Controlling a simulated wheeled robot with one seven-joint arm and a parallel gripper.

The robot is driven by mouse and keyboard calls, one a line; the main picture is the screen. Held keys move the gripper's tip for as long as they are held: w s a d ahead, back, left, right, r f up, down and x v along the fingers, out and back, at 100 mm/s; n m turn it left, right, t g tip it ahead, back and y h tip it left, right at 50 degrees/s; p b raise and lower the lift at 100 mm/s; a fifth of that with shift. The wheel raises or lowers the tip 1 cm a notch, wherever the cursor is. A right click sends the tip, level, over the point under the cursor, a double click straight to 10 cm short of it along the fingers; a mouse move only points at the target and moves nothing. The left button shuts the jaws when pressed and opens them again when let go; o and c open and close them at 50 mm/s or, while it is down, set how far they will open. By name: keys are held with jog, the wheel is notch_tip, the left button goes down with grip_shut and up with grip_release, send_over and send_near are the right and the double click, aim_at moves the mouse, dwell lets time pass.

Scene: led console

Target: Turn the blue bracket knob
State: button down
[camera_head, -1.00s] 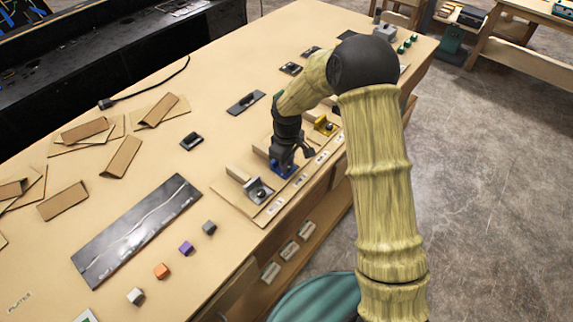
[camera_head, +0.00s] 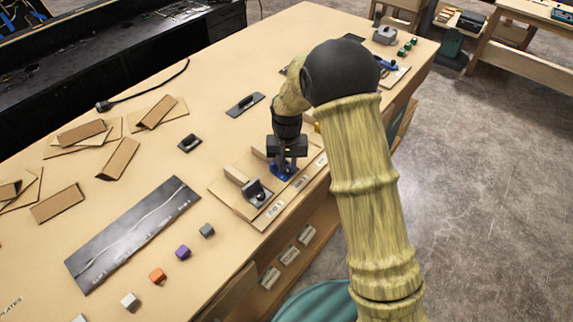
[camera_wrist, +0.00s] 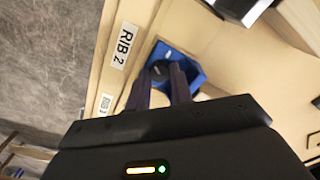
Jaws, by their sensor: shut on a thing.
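The blue bracket (camera_head: 280,175) stands on a wooden rib board near the table's front edge, mostly hidden by my gripper in the head view. In the wrist view the blue bracket (camera_wrist: 195,72) shows beside the label RIB 2. Its round dark knob (camera_wrist: 160,67) sits between my fingertips. My gripper (camera_wrist: 163,78) is shut on the knob, with both fingers reaching down to it. In the head view my gripper (camera_head: 285,163) points down at the bracket.
A grey metal bracket (camera_head: 255,192) stands just left of the blue one and shows at the wrist view's top edge (camera_wrist: 238,8). Small coloured blocks, a dark plate (camera_head: 133,235) and cardboard pieces lie to the left. Another blue object (camera_head: 386,64) lies at the far end.

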jog(key=m, duration=0.5)
jog(key=shift+w+a+r+m+p, duration=0.15)
jog(key=shift+r+m+p, duration=0.15)
jog(key=shift+p, duration=0.05)
jog(key=m+p, duration=0.1)
jog(key=m, duration=0.4)
jog(key=shift+m, duration=0.3)
jog(key=c, duration=1.5)
grip_release()
jog(key=shift+c, duration=0.2)
jog(key=shift+o, duration=0.2)
jog(key=shift+f, duration=0.1)
